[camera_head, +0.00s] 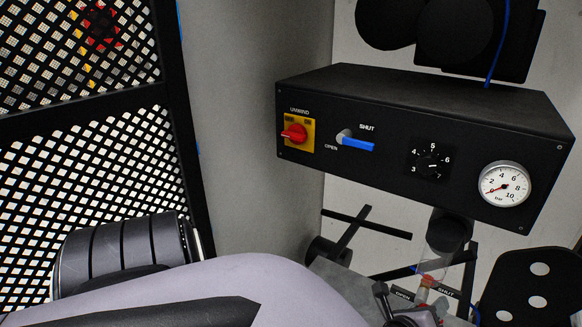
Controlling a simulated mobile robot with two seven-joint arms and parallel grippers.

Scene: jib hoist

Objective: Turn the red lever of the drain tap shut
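The drain tap shows small at the bottom right, below a clear bowl (433,264). A small plate there carries the words OPEN on its left and SHUT on its right. A red part, apparently the lever (428,282), shows between the two words. Its exact angle is too small to make out. My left arm crosses the bottom of the view, and my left gripper (404,315) is just below the tap, partly cut off by the lower edge. I cannot tell whether its fingers are open or touch the lever. My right gripper is not in view.
A black control box (400,125) juts out above the tap. It has a red knob (294,134), a blue lever (357,144), a numbered dial (431,162) and a pressure gauge (505,184). A black mesh guard (85,180) stands left. A black plate with holes (530,285) is right of the tap.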

